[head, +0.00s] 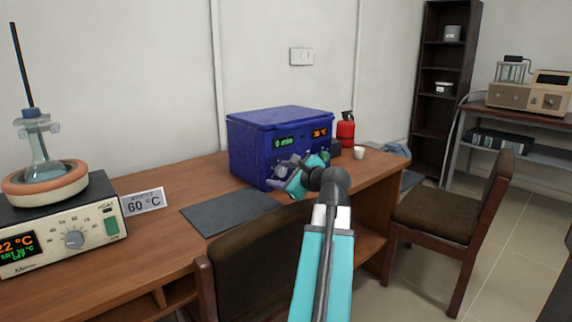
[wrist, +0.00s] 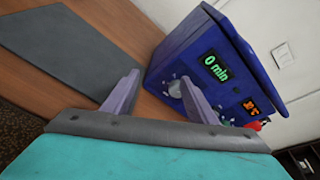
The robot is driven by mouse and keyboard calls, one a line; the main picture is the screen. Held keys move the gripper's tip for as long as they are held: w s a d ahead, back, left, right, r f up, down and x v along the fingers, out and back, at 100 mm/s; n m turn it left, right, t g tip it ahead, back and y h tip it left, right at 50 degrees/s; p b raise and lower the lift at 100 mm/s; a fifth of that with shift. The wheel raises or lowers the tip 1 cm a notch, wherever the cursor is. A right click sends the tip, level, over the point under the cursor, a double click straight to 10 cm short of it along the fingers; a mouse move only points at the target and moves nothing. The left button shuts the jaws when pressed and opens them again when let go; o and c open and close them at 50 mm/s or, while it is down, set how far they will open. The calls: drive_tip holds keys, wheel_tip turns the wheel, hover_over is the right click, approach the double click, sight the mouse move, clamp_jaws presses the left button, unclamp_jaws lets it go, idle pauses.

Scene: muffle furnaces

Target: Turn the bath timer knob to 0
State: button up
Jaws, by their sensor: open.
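The blue bath (head: 252,140) stands on the wooden desk, and its front panel also shows in the wrist view (wrist: 235,85). Its green timer display (wrist: 215,66) reads 0 min. The light grey timer knob (wrist: 175,89) sits below that display, with pale marks around it. My gripper (wrist: 160,77) is open, its two fingers apart in front of the panel. The right finger is close to the knob in the picture and the left finger is over the desk side; I cannot tell whether either touches. In the head view my gripper (head: 292,180) partly hides the panel's lower part.
An orange temperature display (wrist: 252,106) is beside the timer display. A dark mat (head: 232,211) lies before the bath. A red extinguisher (head: 346,130) and white cup (head: 359,153) stand to its right. A chair (head: 245,265) is at the desk front; a heater with flask (head: 60,225) is left.

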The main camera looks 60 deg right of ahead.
drive_tip(key=shift+d+m+p, duration=0.5)
drive_tip(key=shift+d+p, duration=0.75)
drive_tip(key=shift+p, duration=1.1)
drive_tip(key=m+y+p, duration=0.2)
drive_tip(key=m+p, duration=0.1)
drive_tip(key=p, duration=1.1)
approach(283, 171)
drive_tip(key=w+a+r, duration=0.1)
drive_tip(key=a+r, duration=0.1)
drive_tip(key=shift+s+d+r+m+g+p, duration=0.15)
drive_tip(key=shift+s+m+p, duration=0.55)
drive_tip(key=shift+p, duration=2.4)
drive_tip(key=shift+s+d+r+m+g+p, duration=0.15)
drive_tip(key=shift+s+p, duration=1)
drive_tip(key=shift+p, duration=1.95)
drive_tip(key=shift+s+d+r+m+g+p, duration=0.1)
drive_tip(key=shift+s+m+p, duration=0.6)
drive_tip(key=shift+p, duration=2.4)
drive_tip(key=shift+s+f+n, duration=0.1)
drive_tip(key=shift+s+n, duration=0.05)
drive_tip(key=shift+n, duration=0.1)
drive_tip(key=shift+p+x, duration=2.15)
drive_tip(key=shift+x, duration=4.65)
drive_tip(key=shift+a, duration=0.15)
drive_tip(key=shift+c, duration=0.3)
drive_tip(key=c, duration=1)
